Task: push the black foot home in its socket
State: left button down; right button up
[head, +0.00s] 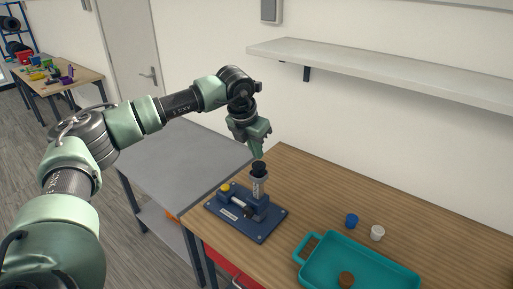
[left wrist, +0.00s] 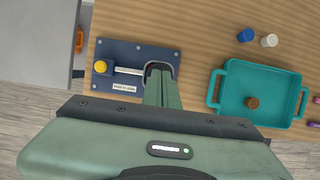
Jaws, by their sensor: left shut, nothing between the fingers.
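The black foot (head: 258,167) sits at the top of an upright grey socket on a blue base plate (head: 262,229). In the left wrist view the foot is mostly hidden behind my fingers, and the base plate (left wrist: 118,52) shows beside them. My left gripper (head: 258,156) is shut and empty, pointing down with its fingertips right above the foot. I cannot tell whether they touch it. The closed fingers also show in the left wrist view (left wrist: 160,75). I cannot tell how deep the foot sits. My right gripper is not in view.
The fixture has a yellow knob (head: 225,188). To its right stand a blue cap (head: 351,220), a white cap (head: 377,232) and a teal tray (head: 310,244) holding a brown piece (head: 346,279). A grey table (head: 180,150) adjoins on the left. A shelf (head: 390,72) hangs on the wall.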

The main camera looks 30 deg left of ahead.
aim_at(258, 164)
pick_arm(q)
jog(key=shift+f, duration=0.15)
jog(key=shift+f+b, duration=0.3)
jog(key=shift+b, duration=0.1)
jog(key=shift+s+f+b, duration=0.1)
jog(key=shift+f+b, duration=0.85)
jog(key=shift+f, duration=0.2)
jog(key=shift+d+f, duration=0.1)
notch_tip(258, 164, up, 2)
jog(key=shift+p, duration=0.65)
jog(key=shift+r+p, duration=1.45)
jog(key=shift+r, duration=1.2)
